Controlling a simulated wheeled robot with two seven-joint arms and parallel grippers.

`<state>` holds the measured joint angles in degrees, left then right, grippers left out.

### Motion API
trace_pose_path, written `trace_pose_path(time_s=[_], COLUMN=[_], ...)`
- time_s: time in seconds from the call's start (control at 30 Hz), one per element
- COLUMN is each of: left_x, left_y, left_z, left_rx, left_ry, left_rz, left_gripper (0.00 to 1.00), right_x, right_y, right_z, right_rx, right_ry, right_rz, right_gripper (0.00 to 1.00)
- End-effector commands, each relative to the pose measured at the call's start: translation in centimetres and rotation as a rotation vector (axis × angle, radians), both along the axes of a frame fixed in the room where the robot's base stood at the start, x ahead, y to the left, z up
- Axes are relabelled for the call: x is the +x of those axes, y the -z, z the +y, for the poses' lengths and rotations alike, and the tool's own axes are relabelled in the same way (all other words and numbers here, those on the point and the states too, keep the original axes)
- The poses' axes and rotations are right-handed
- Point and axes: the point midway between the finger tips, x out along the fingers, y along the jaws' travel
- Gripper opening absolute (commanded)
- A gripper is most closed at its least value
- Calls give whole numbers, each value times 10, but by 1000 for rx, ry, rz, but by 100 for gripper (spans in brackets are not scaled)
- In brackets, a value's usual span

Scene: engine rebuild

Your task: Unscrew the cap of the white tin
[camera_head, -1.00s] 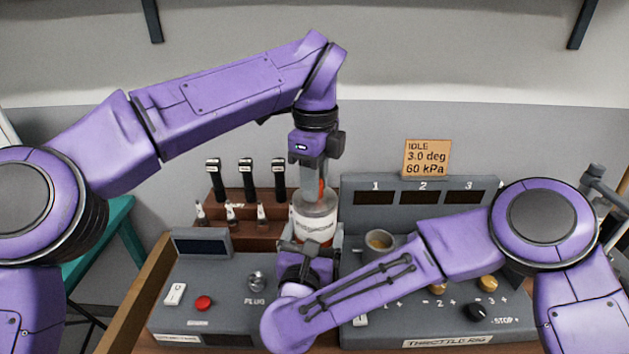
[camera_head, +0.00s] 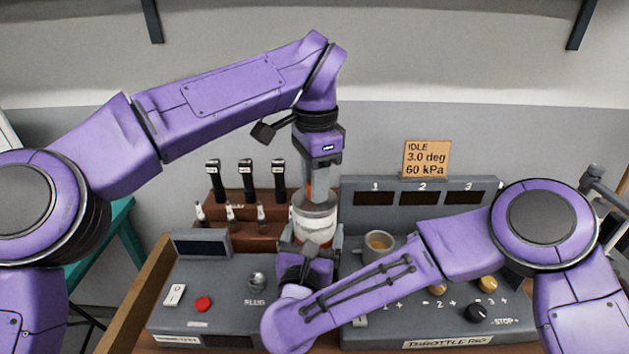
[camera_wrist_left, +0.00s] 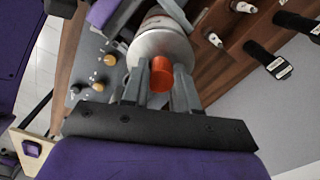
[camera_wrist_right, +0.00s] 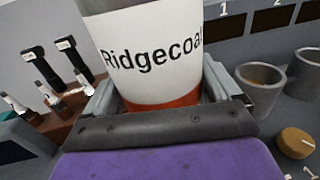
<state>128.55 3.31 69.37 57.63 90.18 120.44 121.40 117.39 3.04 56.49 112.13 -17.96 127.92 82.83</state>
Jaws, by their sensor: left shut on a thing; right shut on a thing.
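The white tin (camera_head: 315,222) stands upright in the middle, between the two grey consoles. Its label reads "Ridgecoa..." in the right wrist view (camera_wrist_right: 150,50), with an orange band at the bottom. My right gripper (camera_wrist_right: 160,100) is shut around the tin's lower body. The orange cap (camera_wrist_left: 161,75) sits at the tin's grey metal top in the left wrist view. My left gripper (camera_head: 318,190) points straight down from above. Its fingers (camera_wrist_left: 161,80) are shut on the cap from both sides. In the head view the fingers largely hide the cap.
A brown rack (camera_head: 232,228) with black-handled tools and several plugs stands behind left. A throttle rig console (camera_head: 440,325) with knobs is at right, with a grey cup (camera_head: 379,244) by the tin. A left console (camera_head: 220,300) has a red button. My right forearm crosses low in front.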

Motion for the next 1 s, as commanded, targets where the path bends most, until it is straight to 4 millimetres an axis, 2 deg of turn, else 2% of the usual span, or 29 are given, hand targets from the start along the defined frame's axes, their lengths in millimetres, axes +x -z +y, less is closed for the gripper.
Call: trace_pose_path(time_s=[0.6,0.93,1.0], left_x=[0,0,0], left_y=[-20,-22,-28], left_z=[0,0,0], left_rx=[1,0,0], left_ry=[0,1,-1], left_rz=[-2,-1,-2], left_gripper=[0,0,0], right_x=[-1,-1,-1], right_y=[3,2,2], right_z=[0,0,0], right_rx=[-3,-3,-3], right_ry=[0,0,0], right_rz=[5,5,5], right_gripper=[5,5,5])
